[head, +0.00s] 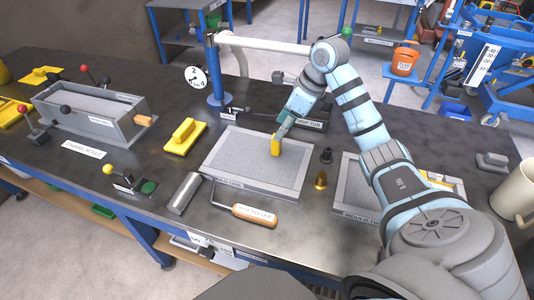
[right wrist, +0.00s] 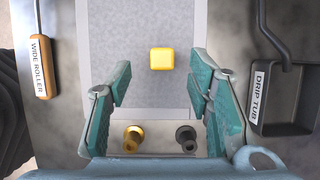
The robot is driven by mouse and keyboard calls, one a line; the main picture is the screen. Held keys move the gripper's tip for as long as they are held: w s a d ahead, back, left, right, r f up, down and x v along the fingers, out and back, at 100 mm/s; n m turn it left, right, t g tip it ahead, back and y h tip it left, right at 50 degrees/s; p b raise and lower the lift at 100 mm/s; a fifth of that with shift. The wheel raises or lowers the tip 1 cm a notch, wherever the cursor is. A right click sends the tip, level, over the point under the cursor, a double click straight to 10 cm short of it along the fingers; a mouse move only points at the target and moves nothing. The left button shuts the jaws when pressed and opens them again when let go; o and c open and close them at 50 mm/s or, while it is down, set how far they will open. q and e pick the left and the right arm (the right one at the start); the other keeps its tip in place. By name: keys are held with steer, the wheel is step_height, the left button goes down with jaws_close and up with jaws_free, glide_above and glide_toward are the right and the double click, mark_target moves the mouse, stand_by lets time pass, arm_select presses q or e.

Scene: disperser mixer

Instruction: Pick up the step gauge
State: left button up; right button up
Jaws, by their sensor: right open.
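No label reads "step gauge", but a small yellow block (head: 276,147) stands on the grey textured slab (head: 235,150) and is the likely one. In the right wrist view the block (right wrist: 161,58) shows its square top, just ahead of the fingertips and between their lines. My right gripper (head: 284,131) is over the slab, close to the block. In the right wrist view its teal fingers (right wrist: 158,92) are spread apart with nothing between them. The block's contact with the fingers does not show. My left gripper is not in view.
A brass fitting (head: 320,180) and a dark fitting (head: 326,155) stand right of the slab. The wide roller (head: 255,215) lies in front; the drip tub (right wrist: 287,95) is behind. A yellow-handled float (head: 185,135) lies left. A second tray (head: 357,200) is under my right arm.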

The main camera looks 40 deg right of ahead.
mark_target(273, 141)
steer(key=b+x, duration=0.1)
steer(key=x, duration=0.6)
steer(key=shift+w+f, duration=0.2)
steer(key=shift+w, duration=0.1)
steer(key=shift+r, duration=0.1)
jaws_close()
steer(key=shift+r, duration=0.1)
